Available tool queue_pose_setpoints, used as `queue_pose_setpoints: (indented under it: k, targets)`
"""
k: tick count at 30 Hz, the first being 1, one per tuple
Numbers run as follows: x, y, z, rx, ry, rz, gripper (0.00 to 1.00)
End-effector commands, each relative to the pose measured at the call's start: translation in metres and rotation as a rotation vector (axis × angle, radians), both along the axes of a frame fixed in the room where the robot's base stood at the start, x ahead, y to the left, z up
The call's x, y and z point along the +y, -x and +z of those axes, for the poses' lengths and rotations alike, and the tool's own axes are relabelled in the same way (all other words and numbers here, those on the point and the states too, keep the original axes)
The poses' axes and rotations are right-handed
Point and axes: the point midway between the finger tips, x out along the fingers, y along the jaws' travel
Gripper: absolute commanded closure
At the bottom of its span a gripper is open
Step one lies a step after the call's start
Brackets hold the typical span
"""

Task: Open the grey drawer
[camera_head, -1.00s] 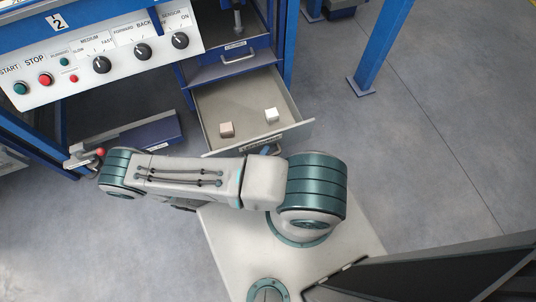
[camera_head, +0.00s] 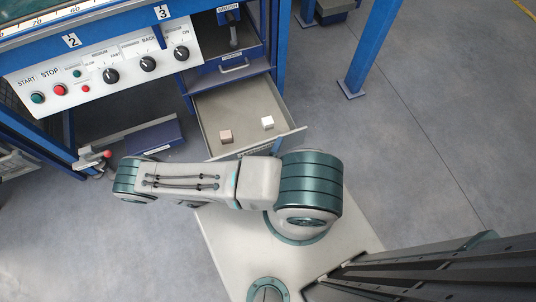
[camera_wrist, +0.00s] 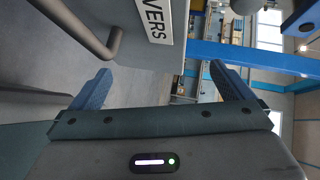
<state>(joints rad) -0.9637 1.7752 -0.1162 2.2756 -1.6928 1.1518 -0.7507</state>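The grey drawer (camera_head: 243,106) stands pulled out from the blue cabinet in the head view. A pinkish cube (camera_head: 226,136) and a white cube (camera_head: 267,122) lie inside it. My arm crosses in front of the drawer, and my gripper is hidden in that view. In the wrist view my gripper (camera_wrist: 160,80) has its two blue fingers wide apart, with nothing between them. A bar handle (camera_wrist: 112,42) and a label ending in "VERS" (camera_wrist: 157,20) are on a grey front beyond the left finger. The handle is apart from the fingers.
A closed drawer (camera_head: 233,72) with a handle is above the open one. A control panel (camera_head: 100,75) with knobs and buttons is at upper left. A blue post (camera_head: 372,45) stands at right. Clear grey floor (camera_head: 440,130) lies to the right.

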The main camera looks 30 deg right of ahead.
Motion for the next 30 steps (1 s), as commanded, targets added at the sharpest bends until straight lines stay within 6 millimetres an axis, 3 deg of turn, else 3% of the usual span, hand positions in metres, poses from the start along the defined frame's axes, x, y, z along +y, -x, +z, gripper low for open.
queue_pose_setpoints:
  k: [1, 2, 3, 30]
  targets:
    - [-0.030, 0.008, 0.048, -0.062, 0.096, -0.048, 0.37]
    - [-0.033, 0.009, 0.049, -0.062, 0.094, -0.047, 0.60]
    - [-0.035, 0.009, 0.050, -0.063, 0.089, -0.046, 0.66]
    - [-0.038, 0.010, 0.052, -0.078, 0.063, -0.058, 0.66]
